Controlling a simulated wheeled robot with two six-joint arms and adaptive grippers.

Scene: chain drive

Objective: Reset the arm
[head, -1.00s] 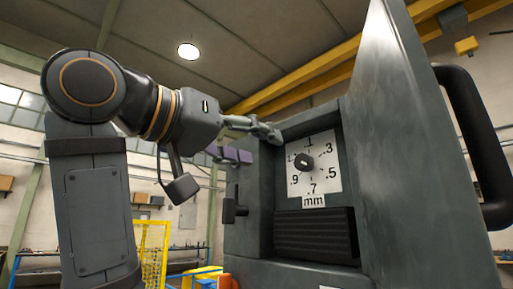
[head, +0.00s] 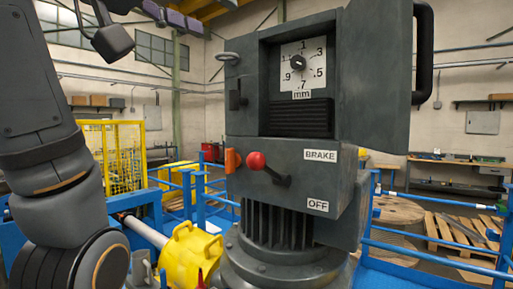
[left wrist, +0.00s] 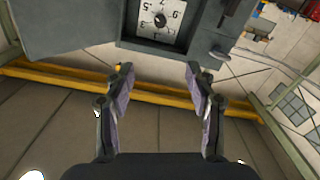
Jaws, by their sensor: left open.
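The grey machine (head: 330,170) stands in the middle of the head view. Its door (head: 385,75) is open to the right, showing a white dial (head: 303,78) marked in mm. Below are a red-knobbed lever (head: 257,161) and BRAKE and OFF labels. My left gripper (head: 185,18) is at the top, left of the machine, and is cut off by the frame edge. In the left wrist view my left gripper (left wrist: 158,75) has its purple-padded fingers wide apart with nothing between them. The dial (left wrist: 160,20) shows upside down beyond the fingertips. My right gripper is not in view.
A blue railing (head: 190,190) and yellow mesh fence (head: 125,150) are at left. A yellow part (head: 190,250) sits by the machine's base. Pallets (head: 460,235) and a wooden spool (head: 398,210) lie at right. Open air surrounds the left gripper.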

